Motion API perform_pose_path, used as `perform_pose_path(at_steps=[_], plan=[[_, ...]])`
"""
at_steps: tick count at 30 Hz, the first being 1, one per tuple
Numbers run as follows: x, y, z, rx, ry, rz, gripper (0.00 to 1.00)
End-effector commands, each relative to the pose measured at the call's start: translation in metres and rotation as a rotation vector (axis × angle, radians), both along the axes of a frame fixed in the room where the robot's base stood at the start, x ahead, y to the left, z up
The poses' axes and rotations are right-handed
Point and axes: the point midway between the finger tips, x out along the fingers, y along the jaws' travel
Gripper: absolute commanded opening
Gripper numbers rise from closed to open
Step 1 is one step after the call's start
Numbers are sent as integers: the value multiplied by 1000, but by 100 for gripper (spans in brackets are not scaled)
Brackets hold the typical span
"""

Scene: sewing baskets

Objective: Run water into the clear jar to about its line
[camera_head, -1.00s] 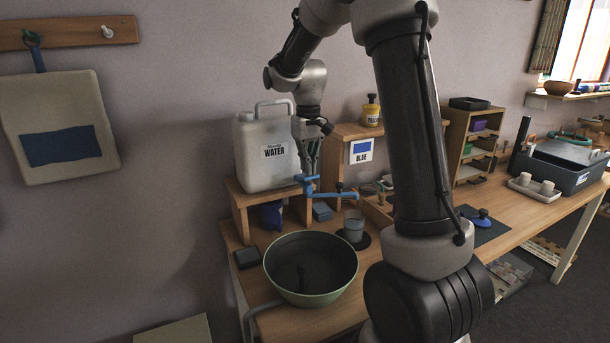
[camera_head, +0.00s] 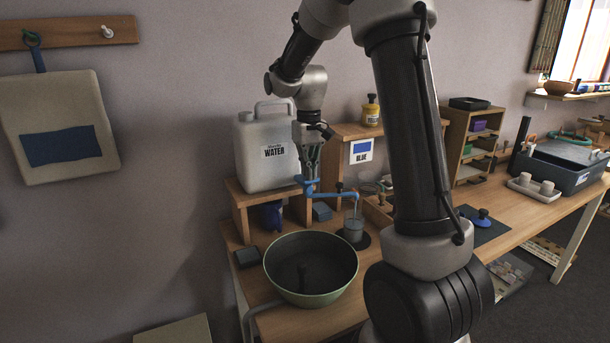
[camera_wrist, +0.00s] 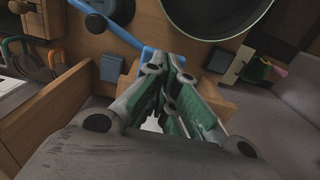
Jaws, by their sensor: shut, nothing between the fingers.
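The white water container (camera_head: 258,172), labelled WATER, stands on a wooden stand. Its blue tap (camera_head: 336,194) reaches out to the right, and it also shows in the wrist view (camera_wrist: 112,22). A thin stream of water falls from the spout into the small clear jar (camera_head: 353,231), which stands on a dark round base. The jar's line and water level are too small to tell. My gripper (camera_head: 311,180) is shut and empty at the inner end of the blue tap. In the wrist view its fingertips (camera_wrist: 166,62) are against or very near the blue part.
A green-rimmed bowl (camera_head: 311,295) stands in front of the stand, left of the jar. A blue cup (camera_head: 271,215) sits under the stand. A yellow bottle (camera_head: 371,112) stands on the shelf labelled BLUE. A dark bin (camera_head: 562,170) is farther right.

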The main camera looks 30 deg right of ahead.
Motion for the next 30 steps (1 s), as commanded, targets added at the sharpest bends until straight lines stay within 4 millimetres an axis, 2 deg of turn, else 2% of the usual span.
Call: perform_pose_path(at_steps=[6, 13, 24, 30], plan=[[-3, 0, -8, 0, 1, 0, 0], [-2, 0, -5, 0, -1, 0, 0], [16, 0, 48, 0, -3, 0, 0], [19, 0, 59, 0, 0, 0, 0]])
